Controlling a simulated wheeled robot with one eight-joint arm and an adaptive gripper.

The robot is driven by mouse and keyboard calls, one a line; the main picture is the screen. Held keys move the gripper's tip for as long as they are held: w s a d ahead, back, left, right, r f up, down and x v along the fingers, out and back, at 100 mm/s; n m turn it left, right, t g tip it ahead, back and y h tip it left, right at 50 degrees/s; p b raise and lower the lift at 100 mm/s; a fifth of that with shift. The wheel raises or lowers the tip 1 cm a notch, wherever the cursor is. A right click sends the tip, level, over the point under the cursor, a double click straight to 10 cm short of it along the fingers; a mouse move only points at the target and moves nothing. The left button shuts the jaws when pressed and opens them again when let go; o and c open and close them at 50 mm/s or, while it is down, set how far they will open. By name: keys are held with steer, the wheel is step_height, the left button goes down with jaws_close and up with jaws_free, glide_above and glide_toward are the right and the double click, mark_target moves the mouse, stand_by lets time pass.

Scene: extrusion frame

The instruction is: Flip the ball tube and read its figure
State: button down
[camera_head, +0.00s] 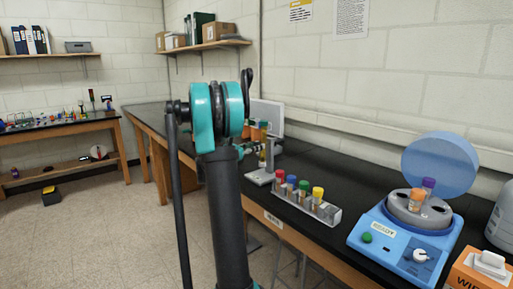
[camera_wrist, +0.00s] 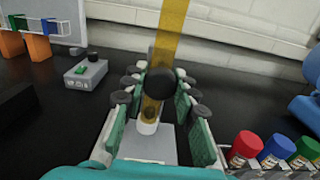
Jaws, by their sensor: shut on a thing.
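The ball tube (camera_wrist: 171,30) is a long amber tube with a round black knob (camera_wrist: 172,82) on its near side. It stands upright in the wrist view, above a pale grey base (camera_wrist: 150,145). In the head view the stand's grey base (camera_head: 259,177) shows just right of my arm. My gripper (camera_wrist: 162,88) has its teal fingers with dark pads on both sides of the tube and knob, shut on the tube assembly. Whether the pads press the knob or the tube itself I cannot tell. A dark ball or liquid shows low in the tube. The figure is not readable.
A clear rack of colour-capped tubes (camera_head: 307,205) stands right of the stand. A blue centrifuge (camera_head: 405,240) with its lid up is farther right, beside an orange wipes box (camera_head: 485,270). In the wrist view a small grey box with a green button (camera_wrist: 88,72) stands at left.

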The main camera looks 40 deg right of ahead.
steer(key=m, duration=1)
steer(key=shift+m, duration=2.1)
steer(key=c, duration=1.2)
jaws_free()
steer(key=shift+o, duration=0.2)
steer(key=s+a, duration=0.1)
steer(key=a, duration=1.1)
